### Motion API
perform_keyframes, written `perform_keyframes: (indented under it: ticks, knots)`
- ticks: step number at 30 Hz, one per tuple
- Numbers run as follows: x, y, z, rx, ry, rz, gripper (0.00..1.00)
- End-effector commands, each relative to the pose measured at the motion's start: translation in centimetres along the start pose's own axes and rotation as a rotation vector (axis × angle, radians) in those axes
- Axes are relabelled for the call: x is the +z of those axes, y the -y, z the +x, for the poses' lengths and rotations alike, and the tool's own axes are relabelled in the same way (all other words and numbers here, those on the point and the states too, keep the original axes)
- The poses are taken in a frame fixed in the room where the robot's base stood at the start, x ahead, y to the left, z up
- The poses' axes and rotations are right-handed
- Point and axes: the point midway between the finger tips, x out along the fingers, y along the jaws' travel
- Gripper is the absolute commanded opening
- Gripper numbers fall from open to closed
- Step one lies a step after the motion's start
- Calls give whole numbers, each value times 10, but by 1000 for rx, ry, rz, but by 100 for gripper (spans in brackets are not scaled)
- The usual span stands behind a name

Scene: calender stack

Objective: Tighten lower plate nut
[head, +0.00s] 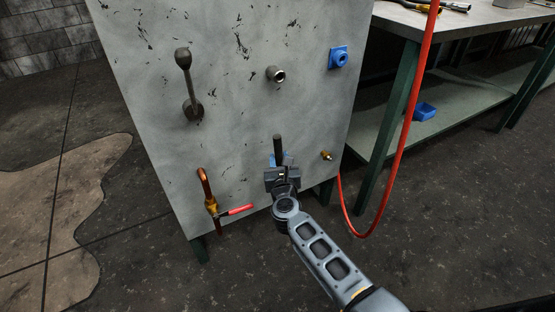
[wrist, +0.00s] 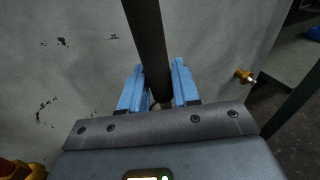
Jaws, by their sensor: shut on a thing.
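My gripper (head: 280,168) is low in front of the grey panel, right of the red-handled valve. It is shut on a dark bar (head: 278,147), which stands up from between the jaws. In the wrist view the dark bar (wrist: 147,38) runs from the top edge down between the two blue fingers of my gripper (wrist: 158,85). A small round end shows low between the fingers. I cannot make out a lower plate nut; the gripper and bar cover that part of the panel. A blue plate with a round fitting (head: 339,58) sits higher on the panel at the right.
The grey panel (head: 130,100) carries a lever (head: 188,85), a pipe stub (head: 276,74), a valve with a red handle (head: 237,210) and a brass fitting (head: 327,155). A red hose (head: 402,140) hangs right of the panel. A workbench (head: 465,25) with a blue bin (head: 425,111) stands beyond.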

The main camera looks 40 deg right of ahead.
Motion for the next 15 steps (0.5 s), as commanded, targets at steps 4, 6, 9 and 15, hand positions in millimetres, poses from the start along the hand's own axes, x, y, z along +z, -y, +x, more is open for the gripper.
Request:
perform_keyframes:
  ticks: [4, 6, 9, 15]
  knots:
    - [-4, 4, 0, -3, -10, 9, 0]
    - [-4, 3, 0, -3, -9, 9, 0]
    - [-4, 3, 0, -3, -9, 8, 0]
    - [-2, 6, 1, -2, -19, 30, 0]
